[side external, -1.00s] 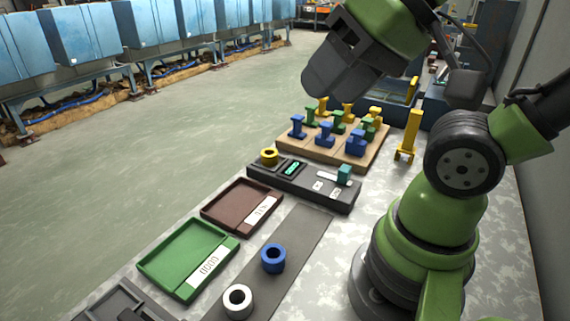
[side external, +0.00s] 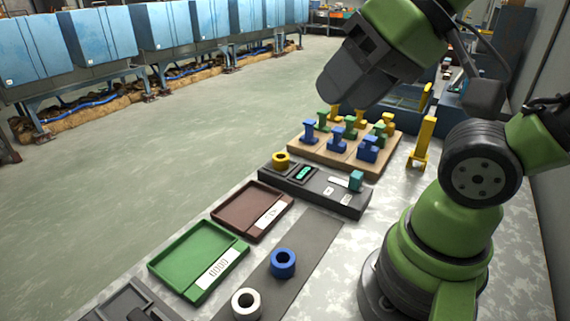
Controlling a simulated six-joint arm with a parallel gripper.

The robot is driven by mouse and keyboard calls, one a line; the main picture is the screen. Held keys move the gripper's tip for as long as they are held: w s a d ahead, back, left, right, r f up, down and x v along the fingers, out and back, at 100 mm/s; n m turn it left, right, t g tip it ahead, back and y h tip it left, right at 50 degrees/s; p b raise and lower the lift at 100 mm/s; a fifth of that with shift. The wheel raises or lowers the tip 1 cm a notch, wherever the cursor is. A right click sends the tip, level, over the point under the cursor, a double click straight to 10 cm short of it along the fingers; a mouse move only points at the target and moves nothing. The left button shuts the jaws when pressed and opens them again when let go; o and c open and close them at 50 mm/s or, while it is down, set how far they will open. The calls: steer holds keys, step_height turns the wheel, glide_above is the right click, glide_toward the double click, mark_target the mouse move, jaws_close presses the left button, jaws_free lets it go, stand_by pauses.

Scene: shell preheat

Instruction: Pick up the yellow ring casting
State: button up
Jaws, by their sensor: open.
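The yellow ring casting (side external: 281,160) sits at the left end of a dark grey bench unit (side external: 334,196), with its hole facing up. My gripper (side external: 345,92) is in the air above and to the right of the ring in the picture, clearly apart from it. It is dark, angled down to the left, and open. Nothing shows in it, though its fingertips are hard to make out from this side.
A wooden board (side external: 378,166) with blue, green and yellow castings stands behind the unit. A yellow upright piece (side external: 424,140) is to its right. Brown (side external: 245,232) and green (side external: 175,274) trays, a blue ring (side external: 283,262) and a white ring (side external: 246,303) lie in front.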

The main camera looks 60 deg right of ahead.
stand_by(0.4)
steer(key=o, duration=0.4)
